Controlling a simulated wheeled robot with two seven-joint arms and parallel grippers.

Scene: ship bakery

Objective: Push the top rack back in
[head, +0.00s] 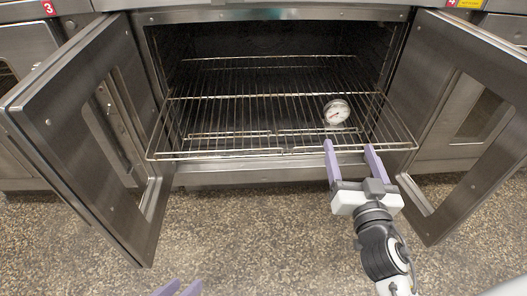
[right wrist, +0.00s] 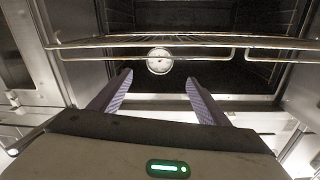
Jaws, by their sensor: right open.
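The top rack (head: 240,153) is a wire shelf that sticks out of the open oven past the door opening. Its front bar also crosses the upper part of the right wrist view (right wrist: 200,52). My right gripper (head: 350,146) is open and empty, with its purple fingers pointing at the rack's front edge, right of centre. In the right wrist view its fingertips (right wrist: 158,76) sit below the front bar; I cannot tell whether they touch it. My left gripper (head: 180,287) shows only as purple fingertips at the bottom edge of the head view, well away from the rack.
The left oven door (head: 75,110) and right oven door (head: 450,130) stand open on both sides of the rack. A round dial gauge (head: 336,112) shows at the rack's right part, and in the right wrist view (right wrist: 159,61). The speckled floor (head: 240,230) in front is clear.

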